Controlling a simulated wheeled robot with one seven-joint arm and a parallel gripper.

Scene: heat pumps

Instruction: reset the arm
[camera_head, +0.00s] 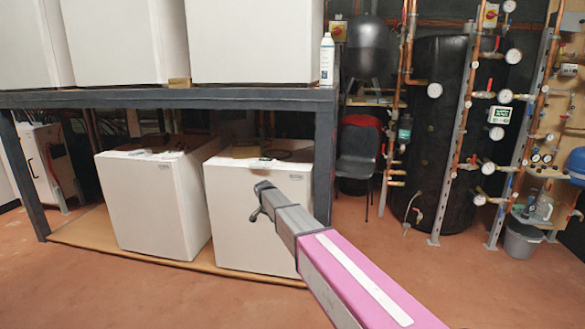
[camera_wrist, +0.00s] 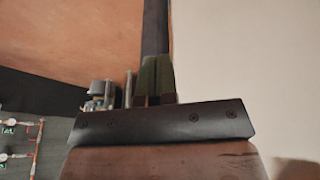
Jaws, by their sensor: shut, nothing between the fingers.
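My arm (camera_head: 345,270), with a pink and a grey section, reaches from the lower right toward the middle of the head view. Its grey end (camera_head: 270,200) stands in front of the right-hand lower white unit; I cannot tell the distance between them. My gripper (camera_wrist: 157,78) shows in the wrist view as two greenish fingers side by side above a dark plate. The fingers are together and nothing is between them. In the head view I cannot make out the fingers clearly.
White units (camera_head: 155,203) stand under a dark metal rack (camera_head: 200,98), with more on top. A white bottle (camera_head: 327,60) stands at the rack's right end. A chair (camera_head: 358,155), a black tank (camera_head: 440,130), pipes with gauges and a grey bucket (camera_head: 522,240) are right. The front floor (camera_head: 130,290) is clear.

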